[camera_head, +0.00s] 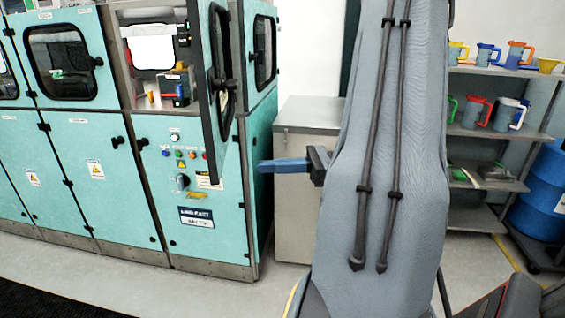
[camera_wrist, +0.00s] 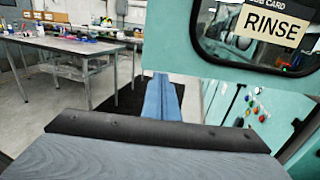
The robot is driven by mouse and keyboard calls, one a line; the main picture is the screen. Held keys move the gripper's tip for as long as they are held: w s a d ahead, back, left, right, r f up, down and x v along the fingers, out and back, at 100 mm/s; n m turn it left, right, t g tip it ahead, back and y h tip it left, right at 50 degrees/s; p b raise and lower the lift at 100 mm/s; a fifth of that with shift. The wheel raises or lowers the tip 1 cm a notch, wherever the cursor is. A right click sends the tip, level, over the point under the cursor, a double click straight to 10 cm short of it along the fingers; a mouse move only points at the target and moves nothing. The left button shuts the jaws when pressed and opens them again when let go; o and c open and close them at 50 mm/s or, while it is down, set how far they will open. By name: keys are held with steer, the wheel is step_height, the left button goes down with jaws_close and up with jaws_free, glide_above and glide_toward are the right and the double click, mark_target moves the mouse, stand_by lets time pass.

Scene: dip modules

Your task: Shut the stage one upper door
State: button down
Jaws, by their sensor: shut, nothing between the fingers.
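The upper door (camera_head: 213,100) of the teal machine stands open, swung out toward me and seen nearly edge-on in the head view. It has a dark frame, a window and a black handle. In the wrist view a teal door (camera_wrist: 190,55) with a dark window and a RINSE card fills the upper right. My gripper (camera_head: 263,166) is right of the open door's lower end in the head view. Its blue fingers (camera_wrist: 161,80) are together and empty, with tips near the door's lower edge in the wrist view. Whether they touch it, I cannot tell.
The open compartment (camera_head: 155,60) shows parts inside. Below it is a control panel (camera_head: 185,155) with coloured buttons. A grey cabinet (camera_head: 298,150) stands behind my gripper. Shelves (camera_head: 490,130) with jugs and a blue drum (camera_head: 545,185) are at right. The wrist view shows a workbench (camera_wrist: 75,45).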

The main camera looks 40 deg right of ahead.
mark_target(221, 169)
steer(key=p+x, duration=0.2)
steer(key=x, duration=0.6)
steer(key=shift+w+a+p, duration=0.15)
steer(key=shift+a+p, duration=0.1)
steer(key=shift+p, duration=0.1)
